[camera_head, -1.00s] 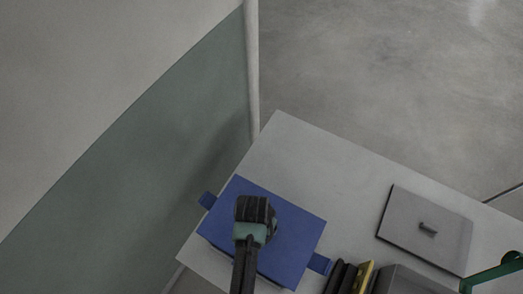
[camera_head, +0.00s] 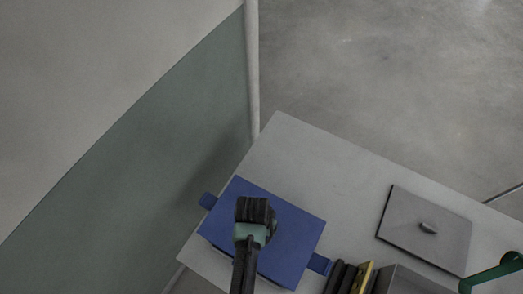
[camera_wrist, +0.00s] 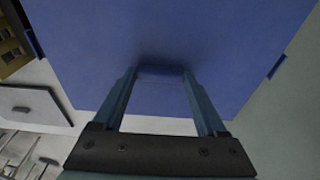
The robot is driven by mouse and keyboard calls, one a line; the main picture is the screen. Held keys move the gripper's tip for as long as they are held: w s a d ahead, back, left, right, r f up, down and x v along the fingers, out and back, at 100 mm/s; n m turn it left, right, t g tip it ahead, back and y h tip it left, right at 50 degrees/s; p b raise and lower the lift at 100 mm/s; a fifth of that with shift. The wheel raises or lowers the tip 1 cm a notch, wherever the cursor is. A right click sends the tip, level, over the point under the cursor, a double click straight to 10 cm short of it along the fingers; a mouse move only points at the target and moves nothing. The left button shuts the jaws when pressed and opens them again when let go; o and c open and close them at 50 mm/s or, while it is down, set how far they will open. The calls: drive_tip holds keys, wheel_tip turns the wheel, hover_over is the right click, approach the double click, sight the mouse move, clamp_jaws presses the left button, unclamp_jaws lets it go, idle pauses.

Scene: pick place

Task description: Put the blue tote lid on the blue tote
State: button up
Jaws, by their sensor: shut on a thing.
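The blue tote lid (camera_head: 289,229) is a flat blue panel and lies over the blue tote (camera_head: 320,263), covering its top. The tote shows mostly as tabs at the left and right ends and a strip of side wall. My gripper (camera_head: 254,212) is above the lid, over its left-middle part. In the wrist view the lid (camera_wrist: 225,40) fills the upper middle, and my gripper's two fingers (camera_wrist: 161,74) are shut on a small blue handle on it. Whether the lid rests fully on the rim cannot be told.
A grey lid (camera_head: 405,236) with a small handle lies on the light table (camera_head: 310,153) at the right. Dark and yellow upright items (camera_head: 362,277) and a grey box stand at the front. A green object (camera_head: 494,272) is at the right edge. A wall is at the left.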

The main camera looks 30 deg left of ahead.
drive_tip(key=shift+f, duration=0.6)
idle(1.0)
drive_tip(key=o, duration=1.5)
drive_tip(key=shift+r, duration=0.1)
wheel_tip(320, 180, up, 8)
drive_tip(key=p, duration=0.7)
drive_tip(key=shift+p, duration=0.3)
